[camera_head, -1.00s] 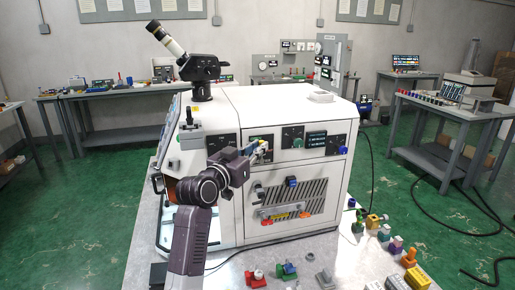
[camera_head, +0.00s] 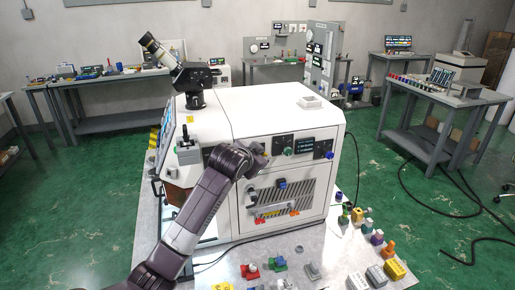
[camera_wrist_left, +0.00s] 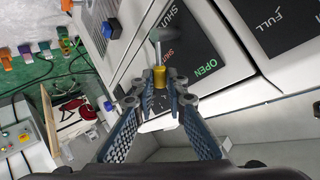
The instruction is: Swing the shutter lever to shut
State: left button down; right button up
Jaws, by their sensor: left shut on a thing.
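The shutter lever (camera_wrist_left: 159,76), with a brass-coloured stem and a rounded grey end, shows in the left wrist view in front of a black label plate (camera_wrist_left: 187,45). In the head view my left arm reaches the white machine's front panel and hides the lever and fingertips. My right gripper is not in view.
The white machine (camera_head: 285,110) stands on a pale bench (camera_head: 215,268). Its panel has a green dial (camera_head: 288,151) and a blue knob (camera_head: 329,155) right of my wrist. A slotted grille lies below. Several small coloured parts stand on the bench at the front right.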

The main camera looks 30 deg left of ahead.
pick_arm(q)
jog(key=shift+w+d+f+m+g+y, duration=0.35)
jog(key=shift+m+g+y, duration=0.2)
jog(key=shift+g, duration=0.3)
jog(key=shift+w+d+f+m+g+y, duration=0.3)
jog(key=shift+f+m+g+y, duration=0.25)
jog(key=shift+g, duration=0.25)
jog(key=shift+w+d+f+m+g+y, duration=0.25)
jog(key=shift+w+f+m+g+y, duration=0.25)
jog(key=shift+g, duration=0.35)
jog(key=shift+s+r, duration=0.1)
jog(key=shift+s, duration=0.05)
jog(key=c, duration=1.9)
grip_release()
jog(key=shift+c, duration=0.2)
jog(key=v, duration=1.2)
